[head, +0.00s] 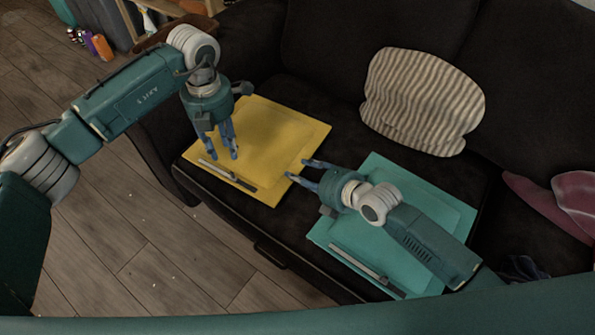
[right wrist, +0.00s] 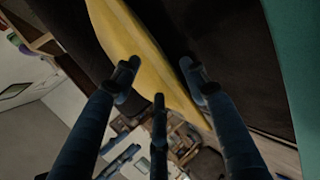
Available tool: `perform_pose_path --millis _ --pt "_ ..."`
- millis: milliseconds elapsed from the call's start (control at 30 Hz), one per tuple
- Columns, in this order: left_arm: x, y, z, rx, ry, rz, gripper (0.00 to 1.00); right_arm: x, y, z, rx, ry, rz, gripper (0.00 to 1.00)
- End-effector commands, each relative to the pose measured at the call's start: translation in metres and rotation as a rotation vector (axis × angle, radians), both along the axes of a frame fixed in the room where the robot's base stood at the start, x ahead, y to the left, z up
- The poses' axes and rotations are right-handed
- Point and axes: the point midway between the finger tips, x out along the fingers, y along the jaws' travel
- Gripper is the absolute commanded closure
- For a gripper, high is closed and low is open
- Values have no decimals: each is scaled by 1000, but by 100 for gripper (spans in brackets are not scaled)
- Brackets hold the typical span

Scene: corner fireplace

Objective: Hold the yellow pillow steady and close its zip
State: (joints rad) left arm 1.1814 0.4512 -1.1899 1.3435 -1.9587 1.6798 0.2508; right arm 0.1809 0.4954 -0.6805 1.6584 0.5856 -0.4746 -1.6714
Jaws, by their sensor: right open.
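The yellow pillow (head: 285,133) lies flat on the dark sofa seat. Its zip (head: 217,171) runs along the front edge, light grey on the left part and dark on the right; the slider is too small to make out surely. My left gripper (head: 224,156) points down over the pillow's left part, behind the zip, fingers apart with nothing between them; contact with the pillow is unclear. My right gripper (head: 297,169) is open and empty at the pillow's right edge. In the right wrist view the yellow pillow (right wrist: 140,40) shows edge-on beyond the spread fingers (right wrist: 160,78).
A teal pillow (head: 352,235) with a similar strip lies to the right, under my right arm. A striped cushion (head: 423,100) leans on the backrest. A pink cushion (head: 575,195) is at far right.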

Motion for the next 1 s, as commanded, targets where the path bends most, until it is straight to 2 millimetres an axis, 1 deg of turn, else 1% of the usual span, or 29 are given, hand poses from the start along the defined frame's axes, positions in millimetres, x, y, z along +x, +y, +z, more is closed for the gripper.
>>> perform_pose_path --millis 33,100,200,533,567,600,767,833,867,900,1000 --pt "0 0 0 0 0 0 69 5 4 -3 1 -1 -1 56" --pt "0 0 0 0 0 0 69 10 7 -7 0 -1 -1 56" --pt "0 0 0 0 0 0 69 14 11 -11 1 -1 -1 56" --pt "0 0 0 -1 0 0 69 16 13 -12 0 -2 0 56" --pt "0 0 0 -1 1 0 69 16 13 -12 0 -2 0 60" --pt "0 0 0 -1 1 0 69 16 13 -12 0 -2 0 68" --pt "0 0 0 -1 0 0 69 16 13 -12 0 -2 0 100" --pt "0 0 0 -1 1 0 69 16 12 -13 -1 -1 0 100" --pt "0 0 0 -1 1 0 73 16 12 -13 -1 -1 0 100" --pt "0 -1 0 0 0 1 81 16 12 -13 -1 -1 0 100" --pt "-1 -3 0 4 -1 28 100 16 12 -13 -2 0 0 100"
